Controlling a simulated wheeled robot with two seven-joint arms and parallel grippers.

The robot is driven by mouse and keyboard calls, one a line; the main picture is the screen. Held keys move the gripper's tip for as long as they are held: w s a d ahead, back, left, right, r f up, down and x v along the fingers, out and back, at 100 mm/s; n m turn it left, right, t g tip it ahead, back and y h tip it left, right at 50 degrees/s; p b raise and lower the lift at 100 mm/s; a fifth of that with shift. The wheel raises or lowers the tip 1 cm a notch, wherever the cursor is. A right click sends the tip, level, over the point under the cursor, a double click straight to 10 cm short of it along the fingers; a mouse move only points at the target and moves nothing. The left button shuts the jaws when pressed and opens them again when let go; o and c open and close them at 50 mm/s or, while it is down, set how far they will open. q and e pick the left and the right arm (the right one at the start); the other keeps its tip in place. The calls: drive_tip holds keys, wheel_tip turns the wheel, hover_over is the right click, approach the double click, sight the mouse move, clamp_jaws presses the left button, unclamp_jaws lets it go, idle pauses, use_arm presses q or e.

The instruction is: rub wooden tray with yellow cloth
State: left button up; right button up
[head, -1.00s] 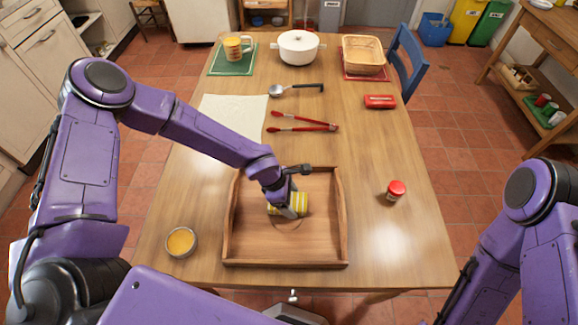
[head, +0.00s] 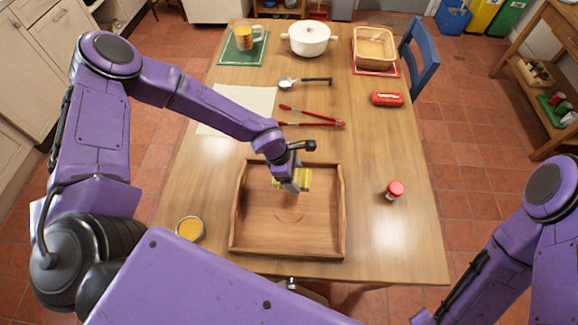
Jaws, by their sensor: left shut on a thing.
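The wooden tray (head: 290,246) lies at the near middle of the table in the head view, with raised side walls and a faint ring-shaped mark (head: 289,215) on its bare floor. My left gripper (head: 291,186) is over the far half of the tray, fingers pointing down. It is shut on the yellow cloth (head: 303,180), which is yellow with pale stripes and partly hidden by the fingers. I cannot tell whether the cloth touches the tray floor. My right arm shows at the right edge, but its gripper is out of view.
A bowl of orange-yellow contents (head: 190,228) stands left of the tray. A red-capped jar (head: 395,190) stands to its right. Red tongs (head: 312,120), a ladle (head: 300,82), a pale cloth sheet (head: 238,104), a white pot (head: 308,39) and a basket (head: 375,48) lie farther back.

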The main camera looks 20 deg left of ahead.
use_arm(q)
drive_tip(key=shift+s+r+p, duration=0.1)
drive_tip(key=shift+r+p, duration=0.6)
drive_tip(key=shift+r, duration=0.5)
drive_tip(key=shift+f, duration=0.15)
